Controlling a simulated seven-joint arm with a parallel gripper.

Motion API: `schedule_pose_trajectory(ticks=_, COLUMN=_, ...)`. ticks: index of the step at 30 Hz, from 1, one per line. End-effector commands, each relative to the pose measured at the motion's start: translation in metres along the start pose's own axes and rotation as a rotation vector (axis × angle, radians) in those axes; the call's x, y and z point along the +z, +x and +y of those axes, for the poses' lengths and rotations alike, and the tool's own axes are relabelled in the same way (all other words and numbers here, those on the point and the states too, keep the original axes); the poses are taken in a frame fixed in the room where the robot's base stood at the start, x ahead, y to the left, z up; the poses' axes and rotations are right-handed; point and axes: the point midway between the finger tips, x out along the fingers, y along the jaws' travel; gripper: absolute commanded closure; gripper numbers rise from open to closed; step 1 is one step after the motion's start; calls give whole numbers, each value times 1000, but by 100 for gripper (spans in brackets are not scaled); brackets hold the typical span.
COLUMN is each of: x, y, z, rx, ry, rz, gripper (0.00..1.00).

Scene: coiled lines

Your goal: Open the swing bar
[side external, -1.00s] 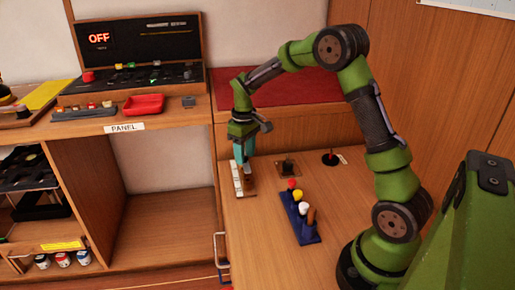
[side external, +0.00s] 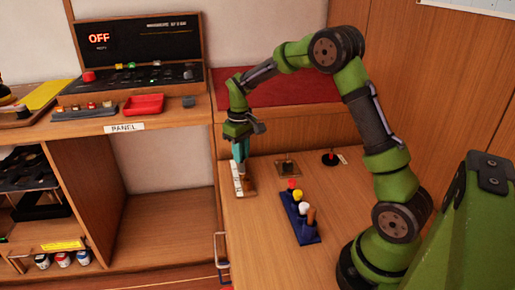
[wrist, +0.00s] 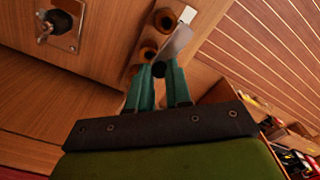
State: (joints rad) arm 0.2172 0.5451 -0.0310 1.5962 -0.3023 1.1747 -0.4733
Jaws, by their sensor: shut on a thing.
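The swing bar (wrist: 176,43) shows in the wrist view as a pale metal bar with a dark round knob (wrist: 158,69) at its near end. It lies beside two brown wooden posts (wrist: 148,53) on a small mount. My gripper (wrist: 161,72) has its teal fingers shut on the knob end of the bar. In the side view my gripper (side external: 240,160) points down over the pale mount (side external: 237,181) at the left edge of the wooden table. The fingers hide part of the bar there, and its exact angle is hard to tell.
A switch plate (side external: 287,168) sits right of the mount; it also shows in the wrist view (wrist: 62,25). A blue rack (side external: 300,225) with coloured pegs stands nearer. A black-based stick (side external: 330,158) is farther right. The front of the table is clear.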

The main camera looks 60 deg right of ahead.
Motion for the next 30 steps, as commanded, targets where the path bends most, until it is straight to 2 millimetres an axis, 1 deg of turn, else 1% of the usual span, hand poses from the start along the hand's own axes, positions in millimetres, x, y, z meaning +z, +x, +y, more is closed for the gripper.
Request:
schedule_pose_trajectory(ticks=8, x=-22, y=0, z=-18, rx=0, ry=222, rz=2, gripper=100)
schedule_pose_trajectory(ticks=15, x=-45, y=0, z=-29, rx=-1, ry=452, rz=2, gripper=100)
schedule_pose_trajectory(ticks=23, x=-73, y=0, z=-34, rx=-1, ry=699, rz=3, gripper=100)
schedule_pose_trajectory(ticks=30, x=-99, y=0, z=-33, rx=-1, ry=926, rz=4, gripper=100)
